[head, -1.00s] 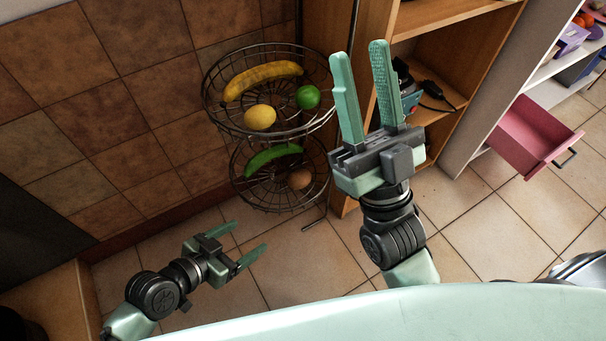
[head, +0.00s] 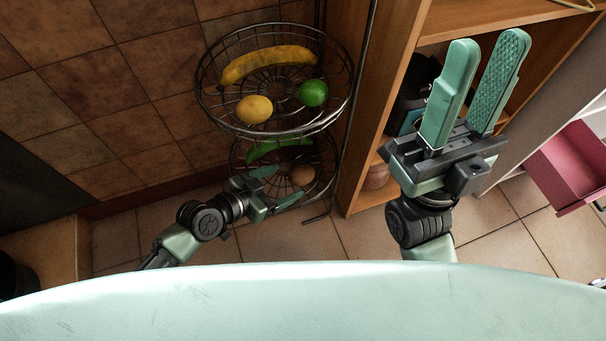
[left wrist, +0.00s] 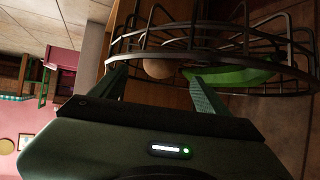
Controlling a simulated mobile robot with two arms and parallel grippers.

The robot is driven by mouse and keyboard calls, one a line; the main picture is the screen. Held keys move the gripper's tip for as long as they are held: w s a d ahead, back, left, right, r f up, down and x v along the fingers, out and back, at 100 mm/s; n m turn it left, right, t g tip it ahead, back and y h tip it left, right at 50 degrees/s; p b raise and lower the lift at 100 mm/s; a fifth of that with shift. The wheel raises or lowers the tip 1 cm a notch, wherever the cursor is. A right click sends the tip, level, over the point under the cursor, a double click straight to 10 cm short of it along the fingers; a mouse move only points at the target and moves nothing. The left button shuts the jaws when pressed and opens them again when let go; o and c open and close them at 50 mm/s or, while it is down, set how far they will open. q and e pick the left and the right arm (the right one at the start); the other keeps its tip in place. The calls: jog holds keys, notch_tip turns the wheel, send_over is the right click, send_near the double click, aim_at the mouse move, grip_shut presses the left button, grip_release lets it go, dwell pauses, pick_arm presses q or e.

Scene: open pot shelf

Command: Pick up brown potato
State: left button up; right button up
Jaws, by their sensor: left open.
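The brown potato (head: 301,175) lies in the lower wire basket (head: 329,188), at its right side in the head view. In the left wrist view the potato (left wrist: 160,68) shows behind the basket's wires, between my fingers. My left gripper (head: 283,187) is open and empty, at the near side of the lower basket with its fingers toward the potato. I cannot tell whether the fingertips touch the wires. My right gripper (head: 482,84) is open and empty, raised in front of the wooden shelf.
The upper basket (head: 215,117) holds a yellow banana (head: 268,64), a lemon (head: 254,109) and a lime (head: 313,93). A green elongated item (head: 277,147) lies beside the potato. The wooden shelf (head: 362,125) stands right of the baskets. A pink drawer (head: 574,165) is open at far right.

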aim_at(295, 176)
pick_arm(q)
jog(key=b+x, duration=0.2)
jog(key=x, duration=0.4)
jog(key=shift+r, duration=0.15)
jog(key=c, duration=1.6)
